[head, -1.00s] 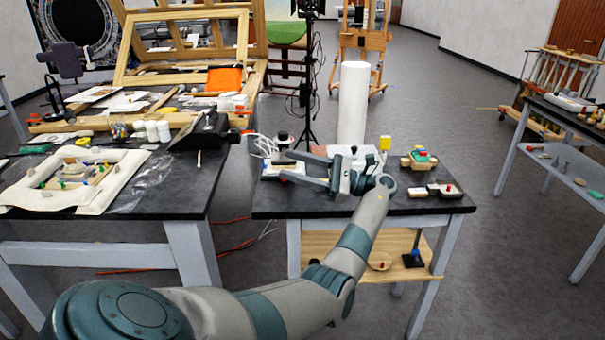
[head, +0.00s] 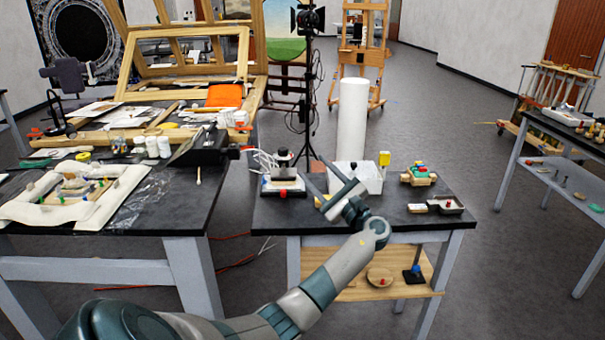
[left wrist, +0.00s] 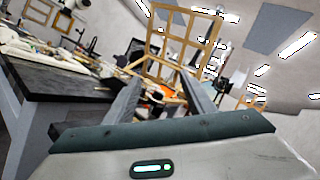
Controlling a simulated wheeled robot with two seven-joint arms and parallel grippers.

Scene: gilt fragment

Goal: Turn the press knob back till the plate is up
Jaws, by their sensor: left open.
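What looks like the press (head: 283,181) stands at the back left of the small dark table. It has a pale base, a dark plate-like part, a dark round knob (head: 284,154) on top and a small red spot in front. How high its plate sits is too small to tell. My left gripper (head: 312,180) is open and empty, just right of the press and apart from it, its fingers pointing up and to the left. In the left wrist view the two fingers (left wrist: 160,88) are spread with nothing between them. My right gripper does not show.
A white tray (head: 369,180) and a tall white cylinder (head: 352,118) stand behind my gripper. A toy-like wooden block piece (head: 419,176) and a small tray (head: 446,205) lie to the right. White cables run left of the press. The table's front left is clear.

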